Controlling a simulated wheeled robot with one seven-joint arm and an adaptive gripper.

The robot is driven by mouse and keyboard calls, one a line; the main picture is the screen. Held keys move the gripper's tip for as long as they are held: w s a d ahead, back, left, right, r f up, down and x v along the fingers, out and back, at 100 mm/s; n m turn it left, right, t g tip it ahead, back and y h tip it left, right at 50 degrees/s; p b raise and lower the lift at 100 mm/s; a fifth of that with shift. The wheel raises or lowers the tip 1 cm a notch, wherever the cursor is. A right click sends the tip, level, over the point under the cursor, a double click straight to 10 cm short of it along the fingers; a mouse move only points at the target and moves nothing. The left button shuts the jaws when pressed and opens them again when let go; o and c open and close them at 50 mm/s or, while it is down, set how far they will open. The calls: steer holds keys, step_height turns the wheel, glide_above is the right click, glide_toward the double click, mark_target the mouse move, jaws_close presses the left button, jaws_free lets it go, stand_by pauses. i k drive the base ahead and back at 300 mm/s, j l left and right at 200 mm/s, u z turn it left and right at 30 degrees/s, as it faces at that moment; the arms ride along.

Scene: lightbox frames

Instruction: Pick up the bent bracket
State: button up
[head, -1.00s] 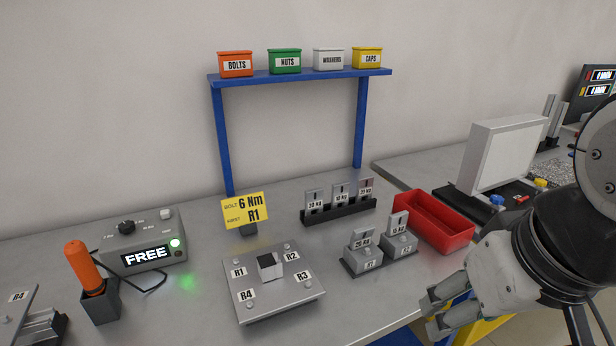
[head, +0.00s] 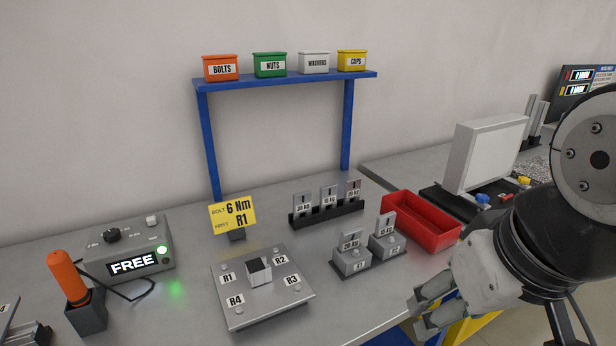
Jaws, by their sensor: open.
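I cannot make out a bent bracket for certain in the head view. A small grey block with a dark top (head: 259,271) stands in the middle of a metal plate (head: 262,309) marked R1 to R4. My gripper (head: 418,307) is at the lower right, in front of the bench edge, with its two fingers apart and nothing seen between them. It is right of the plate and apart from it.
Slotted weights (head: 352,259) on a base and a red tray (head: 421,222) stand near my gripper. A grey control box (head: 128,250) reads FREE. An orange-handled tool (head: 68,277) stands in a holder. A blue shelf (head: 285,81) carries labelled bins.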

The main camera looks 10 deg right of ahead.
mark_target(349, 240)
steer(key=i+l, duration=0.15)
steer(key=l, duration=0.15)
steer(key=i+l, duration=0.15)
steer(key=l, duration=0.15)
steer(key=i+l+u, duration=0.1)
steer(key=l, duration=0.25)
steer(key=i+l, duration=0.15)
steer(key=l, duration=0.15)
